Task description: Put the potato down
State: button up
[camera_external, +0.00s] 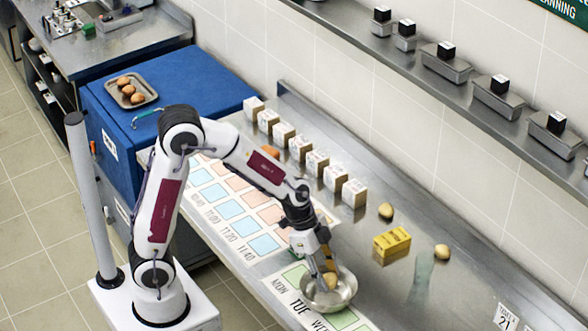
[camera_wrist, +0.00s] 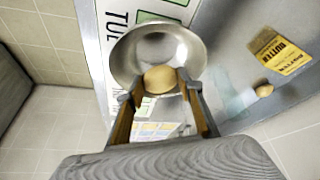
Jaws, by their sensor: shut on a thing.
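A tan potato (camera_external: 330,280) is held between the fingers of my gripper (camera_external: 328,271), at the metal bowl. In the wrist view the potato (camera_wrist: 160,78) sits between the two fingertips of my gripper (camera_wrist: 160,92), which are shut on it. The shiny metal bowl (camera_external: 347,291) stands on the printed sheet on the counter; it also shows in the wrist view (camera_wrist: 190,48). The potato overlaps the bowl's near part in both views. I cannot tell whether it touches the bowl.
A yellow butter box (camera_external: 391,242) and two loose potatoes, one behind it (camera_external: 386,211) and one to its right (camera_external: 442,252), lie on the steel counter (camera_external: 470,285). A row of small boxes (camera_external: 317,163) lines the back. A tray (camera_external: 130,92) of potatoes sits on the blue chest.

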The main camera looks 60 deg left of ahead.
aim_at(334, 279)
jog(key=shift+f, duration=1.1)
jog(key=o, duration=1.2)
jog(key=shift+r, duration=3.55)
